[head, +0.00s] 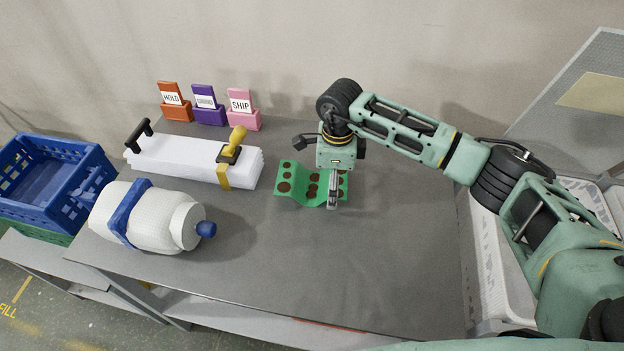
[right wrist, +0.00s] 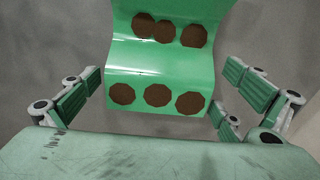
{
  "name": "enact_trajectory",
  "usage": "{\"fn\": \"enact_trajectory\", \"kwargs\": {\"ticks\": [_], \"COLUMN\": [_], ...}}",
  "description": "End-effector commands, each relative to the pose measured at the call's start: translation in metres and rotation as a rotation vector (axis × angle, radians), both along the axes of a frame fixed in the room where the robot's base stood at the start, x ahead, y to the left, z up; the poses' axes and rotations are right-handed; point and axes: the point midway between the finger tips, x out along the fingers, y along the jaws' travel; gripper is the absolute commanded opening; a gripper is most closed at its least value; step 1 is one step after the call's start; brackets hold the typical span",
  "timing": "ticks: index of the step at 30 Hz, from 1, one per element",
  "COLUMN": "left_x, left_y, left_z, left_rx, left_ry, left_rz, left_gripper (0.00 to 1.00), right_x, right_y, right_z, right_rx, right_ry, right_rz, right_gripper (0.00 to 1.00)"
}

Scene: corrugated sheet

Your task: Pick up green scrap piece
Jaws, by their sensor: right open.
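The green scrap piece (head: 300,188) is a bent green sheet with several round dark brown spots, lying on the grey table. It also shows in the right wrist view (right wrist: 160,70), between and beyond the fingers. My right gripper (head: 333,198) is over the right part of the piece in the head view and hides some of it. My left gripper is not in view.
A white wrapped roll (head: 150,215) and blue crate (head: 45,190) are farther left. Orange, purple and pink holders (head: 243,115) stand behind. The table front (head: 330,270) is clear.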

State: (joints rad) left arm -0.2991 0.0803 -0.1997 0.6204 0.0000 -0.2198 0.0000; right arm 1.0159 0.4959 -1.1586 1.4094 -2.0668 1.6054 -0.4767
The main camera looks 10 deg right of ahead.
Motion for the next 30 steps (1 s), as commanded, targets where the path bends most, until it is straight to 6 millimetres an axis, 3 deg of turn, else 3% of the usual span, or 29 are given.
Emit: {"fn": "enact_trajectory", "kwargs": {"ticks": [3,17,30], "left_x": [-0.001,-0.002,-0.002], "left_y": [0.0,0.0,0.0], "left_z": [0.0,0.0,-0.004], "left_rx": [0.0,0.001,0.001], "left_ry": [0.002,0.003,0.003], "left_rz": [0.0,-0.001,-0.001], "left_gripper": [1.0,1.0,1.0], "right_x": [0.0,0.0,0.001], "right_y": [0.0,0.0,0.0], "right_z": [0.0,0.0,0.011], "right_rx": [0.0,0.0,0.001], "right_ry": [0.0,0.0,-0.002], "right_rz": [0.0,-0.001,-0.001], "right_gripper": [1.0,0.6,0.59]}}
